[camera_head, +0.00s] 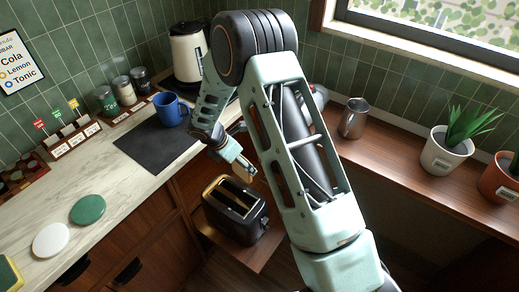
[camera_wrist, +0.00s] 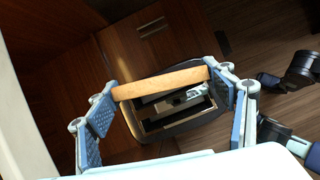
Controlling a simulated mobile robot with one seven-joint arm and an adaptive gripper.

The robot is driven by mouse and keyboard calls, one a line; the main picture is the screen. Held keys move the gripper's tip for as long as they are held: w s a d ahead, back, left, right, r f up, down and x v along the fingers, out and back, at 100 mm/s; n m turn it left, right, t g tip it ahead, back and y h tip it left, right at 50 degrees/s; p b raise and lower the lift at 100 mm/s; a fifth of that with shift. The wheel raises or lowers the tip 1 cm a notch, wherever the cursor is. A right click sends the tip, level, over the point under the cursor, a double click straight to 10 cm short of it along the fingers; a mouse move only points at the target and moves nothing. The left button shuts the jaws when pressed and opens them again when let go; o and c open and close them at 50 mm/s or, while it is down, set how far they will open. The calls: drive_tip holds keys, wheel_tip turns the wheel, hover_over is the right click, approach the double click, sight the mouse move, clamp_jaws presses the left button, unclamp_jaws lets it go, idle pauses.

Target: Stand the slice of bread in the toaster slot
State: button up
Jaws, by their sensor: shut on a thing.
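My gripper (camera_head: 241,166) is shut on the slice of bread (camera_wrist: 160,83), whose tan edge spans between the two blue finger pads in the wrist view. In the head view only a small part of the bread (camera_head: 246,173) shows by the fingers. The black toaster (camera_head: 237,211) stands on a low wooden shelf below the gripper, with its slots facing up. In the wrist view the toaster (camera_wrist: 208,119) lies beyond the bread, which covers part of its top. The bread appears above the toaster; the exact gap is hard to tell.
A marble counter (camera_head: 120,173) at the left holds a dark mat (camera_head: 155,143), a blue mug (camera_head: 172,110), jars, a kettle (camera_head: 187,55) and two round coasters. A wooden ledge at the right holds a metal pitcher (camera_head: 354,119) and potted plants (camera_head: 447,151).

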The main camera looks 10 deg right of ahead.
sight(240, 189)
drive_tip(key=shift+s+a+f+n+t, duration=0.2)
drive_tip(key=shift+a+n, duration=0.25)
drive_tip(key=shift+a, duration=0.15)
drive_tip(key=shift+s+a+f+n+t, duration=0.1)
drive_tip(key=shift+a+f+n+t, duration=0.1)
drive_tip(key=shift+a+n, duration=0.3)
drive_tip(key=shift+w+f+b, duration=0.1)
drive_tip(key=shift+f+b, duration=4.8)
drive_tip(key=shift+f, duration=1.6)
drive_tip(key=o, duration=1.2)
drive_tip(key=shift+c, duration=0.2)
drive_tip(key=shift+a+r, duration=0.1)
drive_tip(key=v, duration=1.2)
drive_tip(key=shift+d, duration=0.25)
